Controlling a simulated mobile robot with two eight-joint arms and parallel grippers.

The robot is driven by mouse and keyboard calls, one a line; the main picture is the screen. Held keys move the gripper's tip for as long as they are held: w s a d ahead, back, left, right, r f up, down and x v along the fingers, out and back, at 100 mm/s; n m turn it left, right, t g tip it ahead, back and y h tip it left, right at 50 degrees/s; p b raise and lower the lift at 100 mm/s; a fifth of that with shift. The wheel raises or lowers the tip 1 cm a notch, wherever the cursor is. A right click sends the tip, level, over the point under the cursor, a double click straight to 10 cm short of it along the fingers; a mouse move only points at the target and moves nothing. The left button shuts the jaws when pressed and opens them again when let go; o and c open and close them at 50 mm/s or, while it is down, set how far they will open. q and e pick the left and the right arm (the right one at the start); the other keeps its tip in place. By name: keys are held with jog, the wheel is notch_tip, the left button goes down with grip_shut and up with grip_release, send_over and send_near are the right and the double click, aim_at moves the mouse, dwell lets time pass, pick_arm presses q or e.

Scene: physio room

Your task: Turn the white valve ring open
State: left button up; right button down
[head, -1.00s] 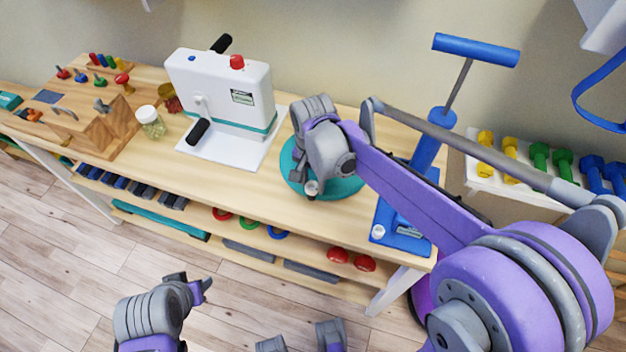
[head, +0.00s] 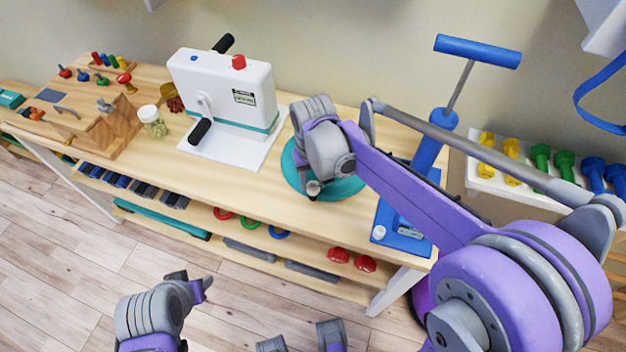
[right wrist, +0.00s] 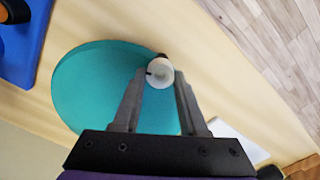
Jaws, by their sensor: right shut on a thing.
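The teal round cushion (head: 346,188) lies flat on the wooden bench, partly hidden by my right gripper in the head view. It also shows in the right wrist view (right wrist: 95,90). The small white valve ring (right wrist: 159,72) sits at the cushion's edge, with a dark stub beside it. My right gripper (right wrist: 158,80) is shut on the ring, one finger on each side. In the head view the ring (head: 313,188) shows just below my right gripper (head: 316,178). My left arm's end (head: 190,290) is low at the bottom left, away from the bench; its jaws do not show clearly.
A blue pump (head: 425,155) stands right of the cushion on the bench. A white crank machine (head: 222,92) stands to the left, beside a lidded jar (head: 152,122) and a wooden peg board (head: 100,125). A dumbbell rack (head: 480,170) is at the right.

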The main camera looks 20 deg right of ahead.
aim_at(313, 188)
jog(key=shift+n, duration=0.3)
jog(key=shift+c, duration=2.3)
grip_release()
jog(key=shift+r, duration=0.1)
notch_tip(313, 188, up, 11)
jog(key=p, duration=0.1)
jog(key=shift+f, duration=0.2)
